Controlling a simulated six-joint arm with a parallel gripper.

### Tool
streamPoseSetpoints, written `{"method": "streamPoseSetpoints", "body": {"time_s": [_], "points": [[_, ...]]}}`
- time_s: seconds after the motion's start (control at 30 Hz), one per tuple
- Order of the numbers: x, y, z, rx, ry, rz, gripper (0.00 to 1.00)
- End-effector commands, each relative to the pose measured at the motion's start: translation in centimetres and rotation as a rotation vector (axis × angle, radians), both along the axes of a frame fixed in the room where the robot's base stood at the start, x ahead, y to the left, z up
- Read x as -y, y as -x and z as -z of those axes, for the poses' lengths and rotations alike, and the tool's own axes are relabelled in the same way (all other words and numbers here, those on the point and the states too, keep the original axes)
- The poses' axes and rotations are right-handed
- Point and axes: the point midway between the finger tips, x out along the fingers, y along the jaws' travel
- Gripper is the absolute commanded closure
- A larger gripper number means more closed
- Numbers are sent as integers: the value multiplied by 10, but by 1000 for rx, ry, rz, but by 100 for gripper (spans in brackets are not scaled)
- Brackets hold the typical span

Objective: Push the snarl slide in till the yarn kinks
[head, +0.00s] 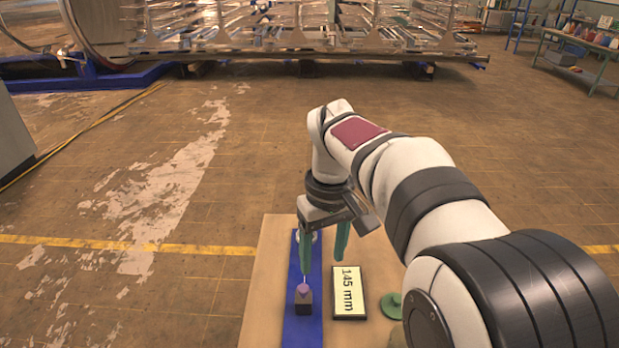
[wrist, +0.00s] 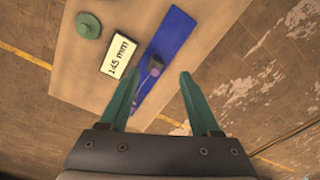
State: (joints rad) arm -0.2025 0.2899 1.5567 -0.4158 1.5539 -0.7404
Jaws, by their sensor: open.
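A blue strip (head: 303,327) runs along a tan board and also shows in the wrist view (wrist: 174,33). A dark block with a purple top (head: 304,299), which looks like the slide, sits on the strip; a dark block also shows in the wrist view (wrist: 155,67). A thin pale line, perhaps the yarn, rises behind the block in the head view; whether it is kinked is too small to tell. My gripper (head: 324,256) is open, its teal fingers apart and empty above the board.
A sign reading 145 mm (head: 348,292) lies beside the strip. A green round knob (head: 391,304) stands to its right. The tan board (head: 262,290) has bare room left of the strip. Large metal equipment (head: 310,38) stands far behind across open floor.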

Motion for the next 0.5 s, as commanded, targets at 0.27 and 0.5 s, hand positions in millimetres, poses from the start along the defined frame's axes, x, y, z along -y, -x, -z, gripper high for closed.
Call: {"method": "streamPoseSetpoints", "body": {"time_s": [0.27,0.5], "points": [[-38,-71,35,21,36,-316,36],[-38,-69,95,17,34,-314,36]]}}
